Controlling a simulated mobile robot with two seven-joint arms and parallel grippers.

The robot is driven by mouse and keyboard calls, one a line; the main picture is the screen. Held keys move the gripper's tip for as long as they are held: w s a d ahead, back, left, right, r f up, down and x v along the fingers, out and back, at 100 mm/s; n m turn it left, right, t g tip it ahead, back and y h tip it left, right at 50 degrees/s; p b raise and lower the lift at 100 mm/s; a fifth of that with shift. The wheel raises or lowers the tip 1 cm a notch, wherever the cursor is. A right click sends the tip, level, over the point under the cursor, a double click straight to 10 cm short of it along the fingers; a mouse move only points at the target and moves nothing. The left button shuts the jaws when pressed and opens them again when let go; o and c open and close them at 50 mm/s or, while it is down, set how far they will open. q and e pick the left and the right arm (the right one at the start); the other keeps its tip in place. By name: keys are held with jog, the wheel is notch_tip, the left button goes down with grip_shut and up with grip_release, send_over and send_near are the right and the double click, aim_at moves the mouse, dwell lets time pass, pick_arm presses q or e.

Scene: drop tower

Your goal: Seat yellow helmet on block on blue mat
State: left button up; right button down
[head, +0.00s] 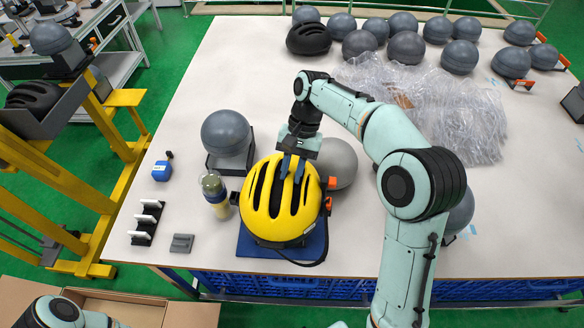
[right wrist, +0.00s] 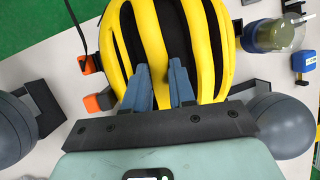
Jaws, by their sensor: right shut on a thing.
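The yellow helmet (head: 281,205) with black vents is over the blue mat (head: 250,243) near the table's front edge. It hides most of the mat and any block under it; I cannot tell whether it rests on one. My right gripper (head: 292,170) reaches down onto the helmet's back top and is shut on a yellow rib. In the right wrist view the two blue-grey fingers (right wrist: 166,92) go into the helmet's vents (right wrist: 185,40). A black strap hangs at the helmet's front right. Of my left arm, only a link shows at the bottom left; its gripper is out of view.
A grey ball on a black stand (head: 226,134) is left of the helmet, and another grey ball (head: 337,162) is right behind it. A bottle (head: 215,190) stands close on the left. Clear plastic wrap (head: 440,100) and several grey balls fill the back.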

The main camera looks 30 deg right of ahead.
jog(key=c, duration=0.9)
grip_release()
jog(key=shift+f, duration=0.1)
jog(key=c, duration=0.3)
pick_arm(q)
jog(key=shift+r, duration=0.1)
pick_arm(e)
jog(key=shift+r, duration=0.2)
pick_arm(q)
jog(key=shift+w+r+p, duration=0.65)
pick_arm(e)
jog(key=shift+r, duration=0.8)
pick_arm(q)
jog(key=shift+w+r, duration=0.1)
jog(key=shift+r, duration=0.05)
pick_arm(e)
jog(key=shift+r, duration=0.2)
